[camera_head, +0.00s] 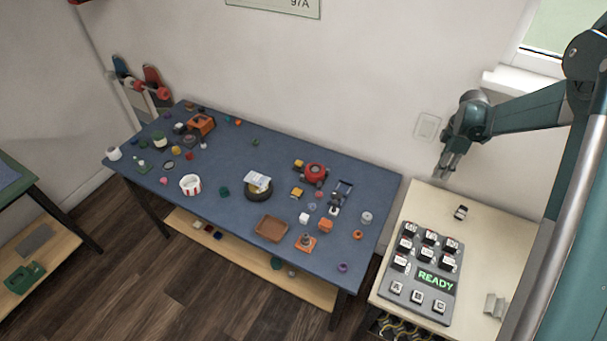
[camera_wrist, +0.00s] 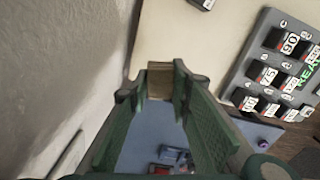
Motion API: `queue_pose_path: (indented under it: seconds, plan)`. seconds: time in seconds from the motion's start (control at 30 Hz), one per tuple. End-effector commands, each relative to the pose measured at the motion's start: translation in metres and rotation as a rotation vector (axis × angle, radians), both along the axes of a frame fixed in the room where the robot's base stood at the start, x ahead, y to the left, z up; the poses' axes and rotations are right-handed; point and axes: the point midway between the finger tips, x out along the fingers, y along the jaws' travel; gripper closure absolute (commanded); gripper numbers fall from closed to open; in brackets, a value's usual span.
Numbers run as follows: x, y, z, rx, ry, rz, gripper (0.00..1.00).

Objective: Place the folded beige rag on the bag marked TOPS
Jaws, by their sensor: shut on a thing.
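My gripper (camera_head: 445,172) is in the air above the far left part of the pale table, by the wall. In the wrist view its fingers (camera_wrist: 160,85) are closed on a small tan-brown thing, which looks like the folded beige rag (camera_wrist: 160,67). The rag is too small to make out in the head view. A pale packet with print (camera_head: 257,179) lies on a dark round thing on the blue table. Its print is too small to read, so I cannot tell if it is the bag marked TOPS.
The pale table (camera_head: 490,240) holds a grey keypad panel (camera_head: 421,262) reading READY, a small dark-and-white piece (camera_head: 460,212) and a grey bracket (camera_head: 494,305). The blue table (camera_head: 270,150) is scattered with small parts, a brown tray (camera_head: 271,228) and a striped cup (camera_head: 190,185).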

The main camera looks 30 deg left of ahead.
Motion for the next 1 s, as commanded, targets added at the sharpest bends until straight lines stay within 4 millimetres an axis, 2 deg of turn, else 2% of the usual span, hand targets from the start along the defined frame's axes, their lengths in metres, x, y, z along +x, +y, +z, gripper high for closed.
queue_pose_path:
  seconds: [0.27,0.57,1.0]
  plan:
    - [-0.010,0.071,0.005,0.000,0.000,0.090,0.87]
    - [-0.027,0.164,0.012,0.000,0.000,0.260,0.87]
    - [-0.070,0.299,0.024,0.000,0.000,0.535,0.87]
